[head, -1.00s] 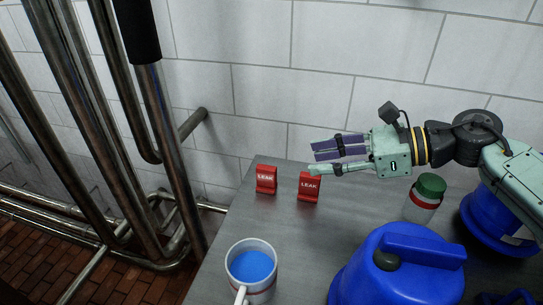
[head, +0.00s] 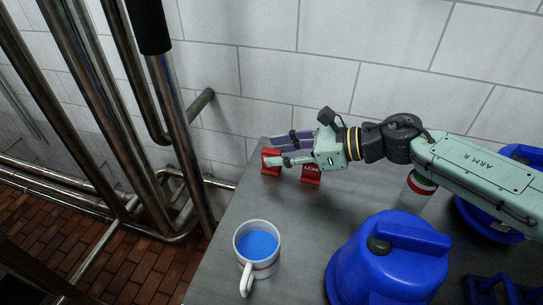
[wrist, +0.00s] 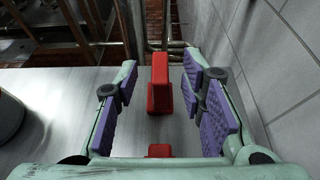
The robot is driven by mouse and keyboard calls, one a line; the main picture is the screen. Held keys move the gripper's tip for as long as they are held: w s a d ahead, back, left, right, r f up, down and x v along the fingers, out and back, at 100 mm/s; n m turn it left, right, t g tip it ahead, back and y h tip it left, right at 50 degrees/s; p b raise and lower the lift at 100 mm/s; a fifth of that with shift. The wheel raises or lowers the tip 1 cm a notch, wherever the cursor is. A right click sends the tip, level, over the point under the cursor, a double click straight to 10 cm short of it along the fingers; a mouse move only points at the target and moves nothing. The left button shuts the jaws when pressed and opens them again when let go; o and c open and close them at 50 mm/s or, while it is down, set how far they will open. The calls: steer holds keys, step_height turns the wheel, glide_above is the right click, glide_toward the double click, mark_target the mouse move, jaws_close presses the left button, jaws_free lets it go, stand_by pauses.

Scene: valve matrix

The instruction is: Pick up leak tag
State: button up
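Two red leak tags stand near the back left of the grey table. The left leak tag (head: 271,170) is partly hidden by my gripper's fingers in the head view. The right leak tag (head: 311,174) is below my gripper's palm and partly covered by it. My gripper (head: 275,150) is open and reaches left to the left tag. In the wrist view, one red tag (wrist: 161,88) stands upright between the spread purple finger pads, with gaps on both sides. The other tag (wrist: 159,151) shows at the bottom edge, close to the palm.
A white mug (head: 258,262) with blue inside stands at the table's front left. A blue jug (head: 390,275) stands front right. A white container with a red band (head: 417,190) is under my arm. A tiled wall (head: 380,60) is close behind; pipes (head: 180,130) rise beyond the left edge.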

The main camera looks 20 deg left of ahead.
steer(key=shift+c, duration=0.4)
jaws_close()
